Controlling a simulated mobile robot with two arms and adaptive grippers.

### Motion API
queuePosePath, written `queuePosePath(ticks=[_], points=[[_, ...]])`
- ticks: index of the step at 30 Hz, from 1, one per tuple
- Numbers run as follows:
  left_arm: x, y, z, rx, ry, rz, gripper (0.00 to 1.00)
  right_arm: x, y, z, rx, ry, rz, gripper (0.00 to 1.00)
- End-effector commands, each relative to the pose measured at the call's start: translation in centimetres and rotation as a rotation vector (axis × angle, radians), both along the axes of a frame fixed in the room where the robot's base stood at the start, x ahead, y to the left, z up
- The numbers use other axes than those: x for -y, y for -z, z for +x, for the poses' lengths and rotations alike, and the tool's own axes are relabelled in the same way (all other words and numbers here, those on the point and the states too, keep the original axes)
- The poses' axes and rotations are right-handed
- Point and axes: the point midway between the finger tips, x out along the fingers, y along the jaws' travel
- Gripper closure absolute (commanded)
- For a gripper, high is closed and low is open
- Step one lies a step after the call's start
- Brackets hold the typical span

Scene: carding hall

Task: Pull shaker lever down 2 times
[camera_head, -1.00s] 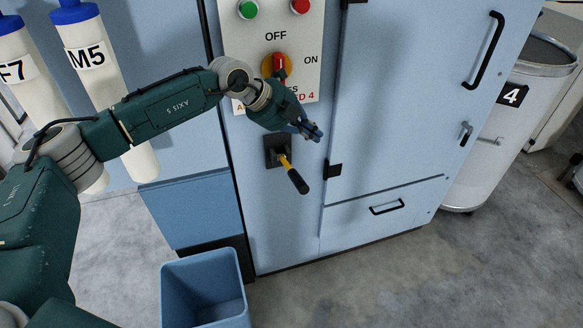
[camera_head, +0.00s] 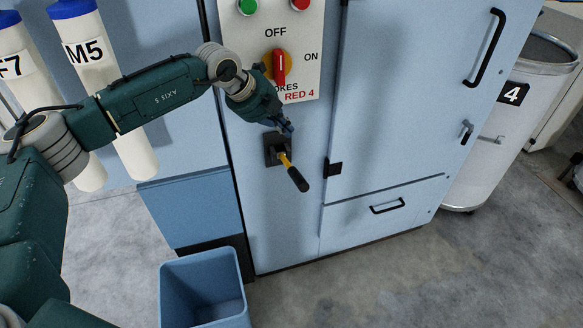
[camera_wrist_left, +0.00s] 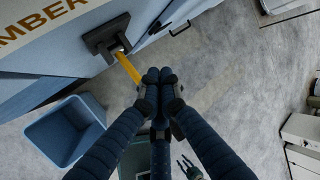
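The shaker lever (camera_head: 295,175) is a yellow rod with a black grip. It sticks out of a dark square mount (camera_head: 274,148) on the blue cabinet front and slants down to the right in the head view. My left gripper (camera_head: 286,127) is just above the lever's root. In the left wrist view the left gripper's fingertips (camera_wrist_left: 158,76) are together, with nothing seen between them. The lever's yellow rod (camera_wrist_left: 128,66) shows beside them, its outer end hidden by the fingers. A small dark gripper, apparently my right one (camera_wrist_left: 190,168), shows at the bottom edge, its finger state unclear.
A red rotary switch (camera_head: 280,68) and green (camera_head: 248,6) and red (camera_head: 300,4) buttons are above the lever. A blue bin (camera_head: 205,290) stands on the floor below. A cabinet door with a black handle (camera_head: 484,50) is to the right.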

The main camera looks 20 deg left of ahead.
Motion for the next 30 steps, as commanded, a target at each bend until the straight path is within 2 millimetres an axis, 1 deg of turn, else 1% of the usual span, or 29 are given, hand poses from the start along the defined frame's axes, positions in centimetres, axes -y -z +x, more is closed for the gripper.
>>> queuePosePath(ticks=[1,3,8,9,12,18,30], points=[[0.1,1.2,-0.3,-0.002,0.002,0.001,1.00,-0.1,0.8,0.0,0.000,0.000,0.001,0.60],[0.3,2.2,-0.6,-0.002,0.002,0.000,1.00,-0.1,1.3,0.0,0.000,0.001,0.001,0.60],[0.7,4.3,-1.2,-0.001,0.001,0.001,1.00,-0.3,2.3,0.0,0.000,0.002,0.004,0.60],[0.8,4.9,-1.3,-0.001,0.000,0.000,1.00,-0.4,2.8,0.0,0.000,0.002,0.004,0.60],[1.1,5.7,-1.6,-0.001,0.000,-0.001,1.00,-0.5,3.6,0.0,0.000,0.003,0.005,0.60],[1.3,6.4,-1.9,0.001,0.001,0.000,1.00,-0.5,4.2,0.0,0.000,0.003,0.005,0.60],[1.3,6.4,-1.9,0.000,0.000,0.000,1.00,-0.4,4.1,0.0,0.000,0.003,0.005,0.60]])
